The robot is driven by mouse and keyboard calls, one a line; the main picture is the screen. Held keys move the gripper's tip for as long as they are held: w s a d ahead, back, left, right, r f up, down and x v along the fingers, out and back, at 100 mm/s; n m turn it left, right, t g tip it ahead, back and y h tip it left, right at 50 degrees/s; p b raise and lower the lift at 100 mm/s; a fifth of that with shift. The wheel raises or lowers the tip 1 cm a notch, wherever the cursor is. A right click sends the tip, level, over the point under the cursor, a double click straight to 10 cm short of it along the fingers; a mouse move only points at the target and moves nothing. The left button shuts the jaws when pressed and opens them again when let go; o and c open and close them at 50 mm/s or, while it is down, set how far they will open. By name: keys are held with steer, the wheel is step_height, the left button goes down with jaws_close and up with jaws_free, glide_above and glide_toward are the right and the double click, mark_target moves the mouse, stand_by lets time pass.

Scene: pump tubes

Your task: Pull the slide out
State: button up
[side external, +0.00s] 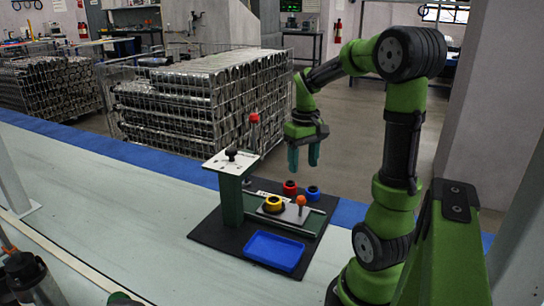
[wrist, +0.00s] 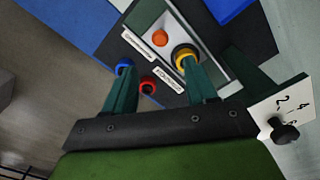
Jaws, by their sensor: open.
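The slide is a light grey plate (side external: 286,214) with an upright orange-topped knob (side external: 301,201), set in the green base on a black mat. A yellow ring (side external: 272,204) sits on the plate, left of the knob. The wrist view shows the orange knob (wrist: 160,38) and the yellow ring (wrist: 186,55) beyond my fingers. My gripper (side external: 304,167) is open with nothing between its fingers, above and behind the slide in the side view. In the wrist view my gripper (wrist: 159,68) points down toward the mat, apart from the knob.
A red ring (side external: 290,188) and a blue ring (side external: 313,192) stand behind the slide. A green post with a white numbered top plate (side external: 225,165) and a red-topped lever (side external: 254,118) rises at the left. A blue tray (side external: 273,252) lies in front.

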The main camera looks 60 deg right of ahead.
mark_target(301, 205)
step_height(301, 205, down, 15)
steer(key=shift+r, duration=0.15)
steer(key=shift+c, duration=0.5)
jaws_close()
